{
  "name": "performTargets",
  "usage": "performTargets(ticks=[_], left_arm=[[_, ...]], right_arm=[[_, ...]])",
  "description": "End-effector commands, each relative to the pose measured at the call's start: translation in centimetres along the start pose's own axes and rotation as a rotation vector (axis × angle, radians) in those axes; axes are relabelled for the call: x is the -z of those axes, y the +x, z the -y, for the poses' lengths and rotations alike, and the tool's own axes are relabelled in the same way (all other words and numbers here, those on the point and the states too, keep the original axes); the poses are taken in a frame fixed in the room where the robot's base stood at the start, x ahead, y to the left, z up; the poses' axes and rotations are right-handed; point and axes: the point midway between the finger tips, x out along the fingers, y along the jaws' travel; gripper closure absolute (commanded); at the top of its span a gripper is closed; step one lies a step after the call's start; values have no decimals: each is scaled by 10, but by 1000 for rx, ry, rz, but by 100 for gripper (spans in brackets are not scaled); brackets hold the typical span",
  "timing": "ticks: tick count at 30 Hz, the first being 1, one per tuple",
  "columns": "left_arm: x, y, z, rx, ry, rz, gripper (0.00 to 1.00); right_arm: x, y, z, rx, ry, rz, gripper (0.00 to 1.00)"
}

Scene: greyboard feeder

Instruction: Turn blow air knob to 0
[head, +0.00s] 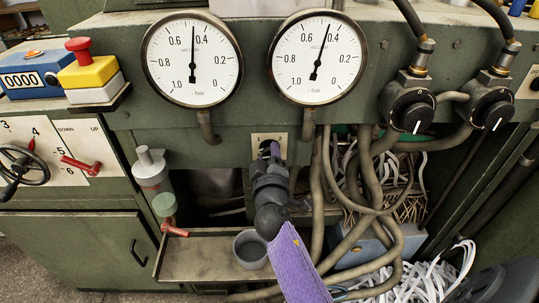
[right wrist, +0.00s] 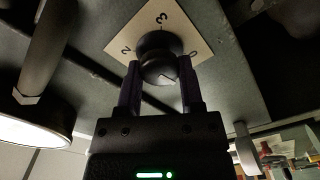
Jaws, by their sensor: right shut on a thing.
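The blow air knob (right wrist: 160,58) is a round black knob on a cream square plate (right wrist: 150,30) with the marks 2, 3 and 0 visible in the right wrist view. My right gripper (right wrist: 160,78) has one purple finger on each side of the knob and is shut on it. A small pale line shows on the knob's lower right; I cannot tell exactly which mark it points to. In the head view my right gripper (head: 270,150) meets the plate (head: 258,139) below and between the two gauges, hiding most of the knob. My left gripper is not in view.
Two white vacuum gauges (head: 193,60) (head: 318,58) hang above the knob. Thick grey hoses (head: 318,190) run down just right of my arm. Two black knobs (head: 413,111) (head: 493,109) sit farther right. A grey cup (head: 251,248) stands in the tray (head: 200,255) below.

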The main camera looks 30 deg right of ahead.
Motion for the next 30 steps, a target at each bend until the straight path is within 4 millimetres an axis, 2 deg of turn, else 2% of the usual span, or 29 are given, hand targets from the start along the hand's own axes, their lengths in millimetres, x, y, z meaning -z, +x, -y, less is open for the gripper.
performTargets(ticks=[15,30], left_arm=[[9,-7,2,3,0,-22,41],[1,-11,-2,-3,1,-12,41]], right_arm=[[0,0,1,1,-432,0,100],[-1,0,3,2,-609,0,100]])
